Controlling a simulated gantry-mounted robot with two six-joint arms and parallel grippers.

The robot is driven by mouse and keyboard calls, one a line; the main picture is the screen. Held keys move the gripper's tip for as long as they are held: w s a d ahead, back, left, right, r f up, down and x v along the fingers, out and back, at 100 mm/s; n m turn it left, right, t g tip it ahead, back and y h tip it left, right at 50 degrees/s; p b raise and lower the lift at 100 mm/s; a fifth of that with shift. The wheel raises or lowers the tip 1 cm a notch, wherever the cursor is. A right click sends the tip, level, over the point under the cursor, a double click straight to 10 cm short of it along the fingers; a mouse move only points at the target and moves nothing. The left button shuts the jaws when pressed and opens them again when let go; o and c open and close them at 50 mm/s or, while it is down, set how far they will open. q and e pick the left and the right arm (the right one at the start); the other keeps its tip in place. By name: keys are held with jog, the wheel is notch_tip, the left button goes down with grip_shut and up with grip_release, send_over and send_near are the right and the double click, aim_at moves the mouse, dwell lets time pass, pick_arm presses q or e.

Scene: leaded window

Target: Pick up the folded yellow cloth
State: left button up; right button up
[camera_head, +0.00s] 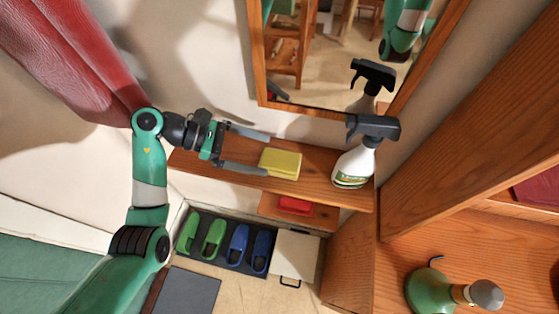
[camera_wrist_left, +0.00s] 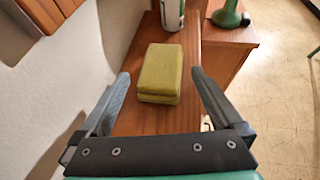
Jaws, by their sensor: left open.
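The folded yellow cloth (camera_head: 281,163) lies on a narrow wooden shelf (camera_head: 322,186) below a mirror. My left gripper (camera_head: 268,154) is open and level with the shelf, its two fingers pointing right toward the cloth. In the left wrist view the cloth (camera_wrist_left: 161,73) is a thick folded block, just ahead of the gap between the fingertips of my left gripper (camera_wrist_left: 160,76). The fingers stand on either side and do not touch it, as far as I can see. My right gripper is not in view.
A white spray bottle (camera_head: 355,165) with a black trigger head stands on the shelf right of the cloth. A wood-framed mirror (camera_head: 258,60) hangs behind. A red item (camera_head: 294,205) lies on a lower shelf. Green and blue shoes (camera_head: 237,246) sit on the floor below. A wooden cabinet is at right.

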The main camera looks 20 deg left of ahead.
aim_at(278, 159)
pick_arm(q)
jog(key=x, duration=0.4)
jog(key=shift+d, duration=0.25)
jog(key=shift+a, duration=0.1)
jog(key=shift+c, duration=0.3)
jog(key=c, duration=1)
jog(key=shift+r, duration=0.5)
jog(key=shift+c, duration=0.2)
notch_tip(278, 159, up, 3)
jog(key=shift+f+p, duration=0.15)
jog(key=shift+p, duration=0.25)
jog(key=s+d+r+p, duration=0.1)
jog(key=s+d+r, duration=0.1)
jog(key=d+r, duration=0.1)
jog(key=s+d+r+p, duration=0.1)
jog(key=s+d+r, duration=0.2)
jog(key=d, duration=0.1)
jog(key=s+d+r+p, duration=0.1)
jog(key=s+d+r, duration=0.2)
jog(key=shift+d, duration=0.35)
jog(key=shift+s+d+r, duration=0.1)
jog(key=shift+s+d, duration=0.15)
jog(key=shift+s, duration=0.05)
jog(key=shift+c, duration=0.2)
